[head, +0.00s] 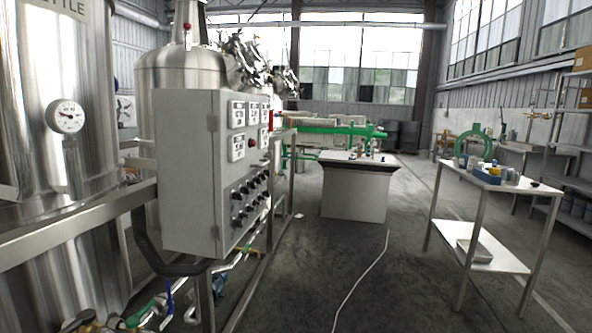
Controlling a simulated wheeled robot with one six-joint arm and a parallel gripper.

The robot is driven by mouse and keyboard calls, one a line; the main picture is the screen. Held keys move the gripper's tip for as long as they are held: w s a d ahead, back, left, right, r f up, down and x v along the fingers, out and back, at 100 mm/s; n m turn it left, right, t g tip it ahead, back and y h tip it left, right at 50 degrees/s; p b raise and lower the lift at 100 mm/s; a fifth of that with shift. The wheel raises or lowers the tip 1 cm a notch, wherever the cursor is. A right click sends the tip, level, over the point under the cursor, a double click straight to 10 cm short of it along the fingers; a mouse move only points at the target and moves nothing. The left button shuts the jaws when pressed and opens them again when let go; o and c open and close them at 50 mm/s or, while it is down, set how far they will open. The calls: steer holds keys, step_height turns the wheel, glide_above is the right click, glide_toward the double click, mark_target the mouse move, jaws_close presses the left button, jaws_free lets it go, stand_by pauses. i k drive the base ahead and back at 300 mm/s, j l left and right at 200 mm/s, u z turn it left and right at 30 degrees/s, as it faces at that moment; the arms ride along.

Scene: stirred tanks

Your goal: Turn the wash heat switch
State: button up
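A grey control cabinet (187,170) is mounted on the steel frame at left centre, in front of the tanks. Its panel face is seen at a slant and carries several black knobs (246,190) in rows, with white display boxes (238,148) and a red button above them. The wash heat switch may be among these knobs, but the labels are too small to read, so I cannot tell which it is. My gripper does not show in the head view.
A steel tank with a gauge (66,117) stands close at left, another tank (180,68) behind the cabinet. Pipes and valves run below. A white-fronted bench (353,198) stands mid-room, a steel table (480,178) at right. A cable (362,274) crosses the otherwise open floor.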

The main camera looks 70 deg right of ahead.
mark_target(238, 223)
steer(key=z, duration=1.55)
